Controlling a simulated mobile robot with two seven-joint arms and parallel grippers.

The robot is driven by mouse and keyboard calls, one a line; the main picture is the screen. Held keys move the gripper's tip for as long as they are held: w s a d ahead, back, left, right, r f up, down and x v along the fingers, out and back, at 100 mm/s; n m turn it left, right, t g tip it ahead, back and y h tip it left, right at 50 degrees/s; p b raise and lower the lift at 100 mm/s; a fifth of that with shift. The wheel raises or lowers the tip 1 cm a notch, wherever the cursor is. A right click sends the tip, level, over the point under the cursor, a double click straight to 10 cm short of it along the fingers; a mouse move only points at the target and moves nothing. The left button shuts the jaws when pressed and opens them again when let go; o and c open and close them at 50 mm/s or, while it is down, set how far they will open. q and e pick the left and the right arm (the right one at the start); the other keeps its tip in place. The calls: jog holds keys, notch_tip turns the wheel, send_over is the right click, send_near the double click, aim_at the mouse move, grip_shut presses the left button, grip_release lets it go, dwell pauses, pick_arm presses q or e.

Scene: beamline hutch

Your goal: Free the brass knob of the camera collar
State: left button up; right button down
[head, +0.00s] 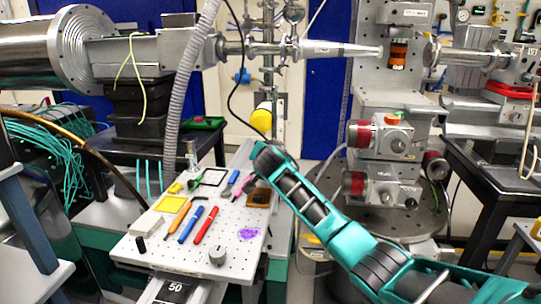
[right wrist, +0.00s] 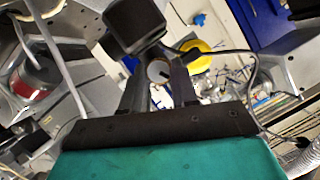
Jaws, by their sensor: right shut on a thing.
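My right gripper (head: 262,150) is at the end of the teal arm, just beyond the back right of the perforated plate. In the right wrist view its two dark fingers (right wrist: 160,82) are shut on a small round knob (right wrist: 157,71). The knob looks greyish there, so its brass colour does not show clearly. A black block (right wrist: 133,25), which looks like the camera, sits close beside the fingers, with a black cable running off to the right. The collar cannot be told apart. In the head view the gripper's end hides the knob and block. My left gripper is not in view.
A yellow cylinder (head: 262,117) stands close behind the gripper; a yellow disc (right wrist: 197,57) shows beside the fingers. A black cable (head: 232,90) hangs down to the gripper. The perforated plate (head: 185,255) holds pens and tools. A motor stage (head: 385,140) stands right.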

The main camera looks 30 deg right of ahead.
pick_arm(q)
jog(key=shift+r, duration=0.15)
pick_arm(e)
jog(key=shift+a+r+n+p, duration=0.1)
jog(key=shift+r+n+p, duration=0.05)
jog(key=shift+n+p, duration=0.3)
jog(key=shift+w+a+n+g+h+p, duration=0.1)
jog(key=shift+n+g+h+p, duration=0.35)
jog(key=shift+n+g+h, duration=0.25)
jog(key=shift+n, duration=0.65)
jog(key=n+h, duration=0.1)
jog(key=n+g+h+b, duration=0.1)
jog(key=shift+w+a+n, duration=0.15)
jog(key=shift+n, duration=0.25)
pick_arm(q)
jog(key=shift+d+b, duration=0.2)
jog(key=shift+b, duration=0.35)
pick_arm(e)
jog(key=shift+n+g+h, duration=0.5)
jog(key=shift+n+h, duration=0.2)
jog(key=shift+n, duration=0.2)
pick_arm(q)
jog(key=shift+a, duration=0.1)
